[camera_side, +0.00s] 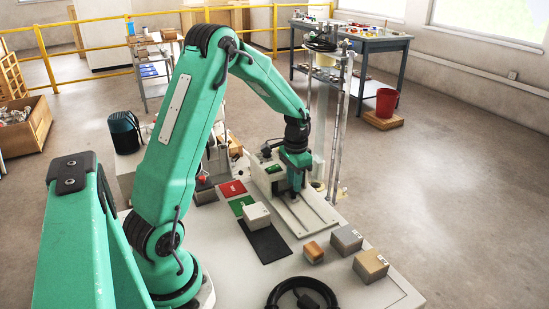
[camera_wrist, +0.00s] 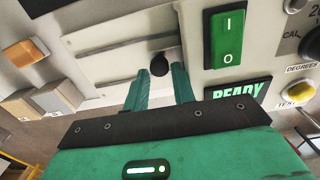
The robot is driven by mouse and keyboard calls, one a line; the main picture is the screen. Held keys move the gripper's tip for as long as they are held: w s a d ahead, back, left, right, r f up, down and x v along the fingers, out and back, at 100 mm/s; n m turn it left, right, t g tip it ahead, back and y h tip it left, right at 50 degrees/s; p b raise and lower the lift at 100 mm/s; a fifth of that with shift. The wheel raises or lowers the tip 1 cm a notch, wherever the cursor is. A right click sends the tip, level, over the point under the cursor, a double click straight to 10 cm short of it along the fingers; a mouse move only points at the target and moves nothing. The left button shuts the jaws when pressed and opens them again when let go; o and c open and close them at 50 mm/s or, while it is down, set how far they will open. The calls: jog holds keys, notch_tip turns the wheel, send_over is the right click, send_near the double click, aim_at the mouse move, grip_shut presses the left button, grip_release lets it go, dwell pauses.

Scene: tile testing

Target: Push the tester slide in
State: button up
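The tester (camera_side: 268,172) is a pale box on the bench with a flat slide (camera_side: 317,212) extending toward the front right. In the wrist view the slide (camera_wrist: 110,62) is a pale plate with a round black knob (camera_wrist: 158,65). My gripper (camera_side: 296,186) is low over the slide, close to the tester. In the wrist view the gripper (camera_wrist: 164,80) has its two green fingers apart, with the knob just beyond and between their tips. Contact with the knob cannot be told. The tester's panel has a green rocker switch (camera_wrist: 228,37) and a display (camera_wrist: 238,93) reading READY.
A white block (camera_side: 256,214) sits by the green pad and black mat (camera_side: 265,245). A red pad (camera_side: 232,188) is behind.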

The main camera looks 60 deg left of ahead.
jog(key=shift+w+a+r, duration=0.15)
jog(key=shift+a+r, duration=0.05)
jog(key=shift+r, duration=0.5)
jog(key=shift+o, duration=0.8)
jog(key=shift+r, duration=1.4)
jog(key=shift+o, duration=0.2)
jog(key=shift+d, duration=0.2)
jog(key=s+d+r+t, duration=0.2)
jog(key=s+d+r, duration=0.4)
jog(key=d+r, duration=0.45)
jog(key=s+d+r+t, duration=0.3)
jog(key=s+d, duration=0.5)
jog(key=s, duration=0.4)
jog(key=shift+r+t, duration=0.3)
jog(key=shift+r, duration=0.25)
jog(key=shift+c, duration=0.2)
